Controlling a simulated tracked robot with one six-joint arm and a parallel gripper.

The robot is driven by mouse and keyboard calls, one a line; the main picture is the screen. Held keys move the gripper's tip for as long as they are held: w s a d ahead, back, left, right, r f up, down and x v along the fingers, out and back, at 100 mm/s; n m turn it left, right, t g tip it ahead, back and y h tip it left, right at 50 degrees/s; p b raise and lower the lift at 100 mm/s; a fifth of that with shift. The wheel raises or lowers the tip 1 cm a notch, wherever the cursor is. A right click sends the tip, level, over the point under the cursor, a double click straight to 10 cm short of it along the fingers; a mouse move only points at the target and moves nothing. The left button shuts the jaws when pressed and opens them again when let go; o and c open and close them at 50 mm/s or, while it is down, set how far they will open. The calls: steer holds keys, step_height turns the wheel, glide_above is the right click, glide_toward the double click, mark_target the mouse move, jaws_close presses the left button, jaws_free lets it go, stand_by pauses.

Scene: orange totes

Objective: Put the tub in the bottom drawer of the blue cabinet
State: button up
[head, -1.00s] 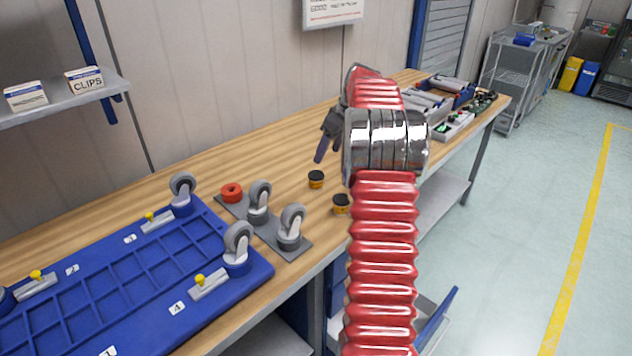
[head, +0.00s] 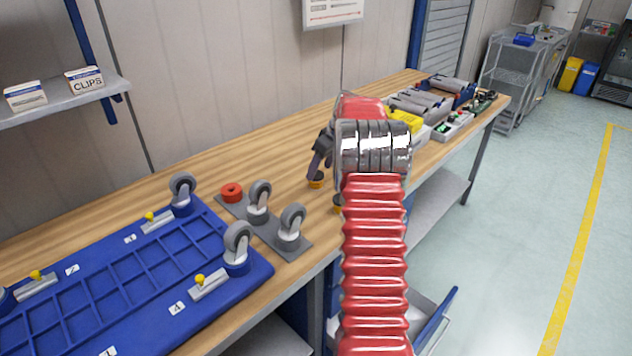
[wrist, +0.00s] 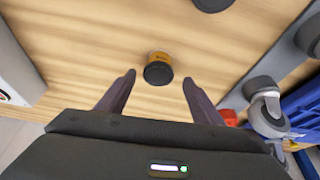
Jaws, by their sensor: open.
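Two small orange tubs with black lids stand on the wooden bench. The farther tub (head: 316,183) is just below my gripper (head: 319,168) in the head view. The nearer tub (head: 337,206) is mostly hidden by my arm. In the wrist view, one tub (wrist: 158,68) stands upright between and slightly beyond the fingertips of my open gripper (wrist: 159,78), with gaps on both sides. Below the bench, an open drawer with a blue front (head: 436,320) sticks out to the right, partly hidden by my arm. The blue cabinet (head: 332,290) is mostly hidden.
Grey casters (head: 290,227) on a grey plate and a red ring (head: 231,192) lie left of the tubs. A blue tray (head: 120,275) fills the bench's left front. Bins with parts (head: 455,125) stand at the right end. Bench between is clear.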

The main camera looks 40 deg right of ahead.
mark_target(317, 174)
steer(key=shift+w+f, duration=0.1)
steer(key=shift+f, duration=0.15)
steer(key=shift+x, duration=2.5)
steer(key=shift+d, duration=0.15)
steer(key=shift+c, duration=0.4)
steer(key=c, duration=1.1)
steer(key=shift+o, duration=0.2)
steer(key=shift+r, duration=0.15)
step_height(317, 174, up, 10)
steer(key=shift+f, duration=0.15)
